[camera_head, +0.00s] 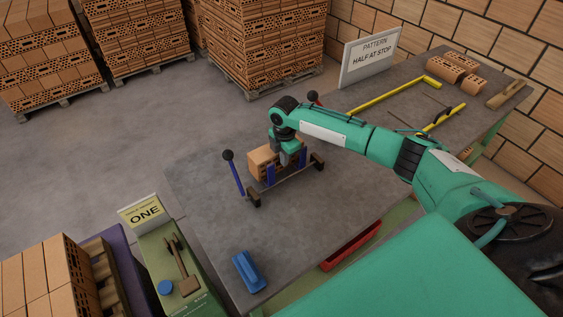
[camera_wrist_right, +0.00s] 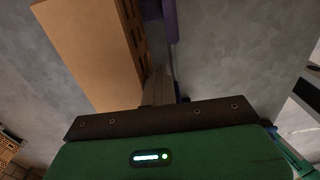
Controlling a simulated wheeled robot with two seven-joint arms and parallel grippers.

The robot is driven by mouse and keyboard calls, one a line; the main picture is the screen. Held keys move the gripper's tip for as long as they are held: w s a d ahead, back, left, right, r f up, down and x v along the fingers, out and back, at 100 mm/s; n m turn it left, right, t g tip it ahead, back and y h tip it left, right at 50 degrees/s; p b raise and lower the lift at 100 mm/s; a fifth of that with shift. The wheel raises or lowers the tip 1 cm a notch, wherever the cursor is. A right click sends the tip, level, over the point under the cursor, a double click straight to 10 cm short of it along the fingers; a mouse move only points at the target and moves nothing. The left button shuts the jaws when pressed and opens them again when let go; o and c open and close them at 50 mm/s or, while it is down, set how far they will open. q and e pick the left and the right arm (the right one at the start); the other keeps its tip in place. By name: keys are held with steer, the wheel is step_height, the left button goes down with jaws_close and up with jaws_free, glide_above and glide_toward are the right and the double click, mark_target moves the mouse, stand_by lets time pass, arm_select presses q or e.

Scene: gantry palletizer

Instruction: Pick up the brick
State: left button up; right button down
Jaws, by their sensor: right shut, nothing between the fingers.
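The orange-brown brick (camera_head: 259,163) stands in a fixture with blue posts (camera_head: 271,174) on the grey table (camera_head: 215,215). My right gripper (camera_head: 286,159) reaches down at the brick's right side, close to the blue posts. It is shut with nothing in it. In the right wrist view, the brick (camera_wrist_right: 82,45) lies left of the closed fingers (camera_wrist_right: 158,88), with a purple-blue post beyond them. Whether the fingers touch the brick I cannot tell. The gripper and posts hide part of the brick. My left gripper is not in view.
Black-knobbed levers (camera_head: 233,172) rise beside the fixture. A blue block (camera_head: 248,271) and a red tray (camera_head: 351,246) are near the table's front. Yellow bars (camera_head: 388,95), several bricks (camera_head: 452,70) and a sign (camera_head: 370,58) are at the back right.

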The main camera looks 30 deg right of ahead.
steer(key=s+p, duration=0.2)
steer(key=s, duration=0.1)
steer(key=shift+d+p, duration=0.1)
steer(key=shift+p, duration=0.25)
steer(key=shift+r, duration=0.1)
stand_by(0.4)
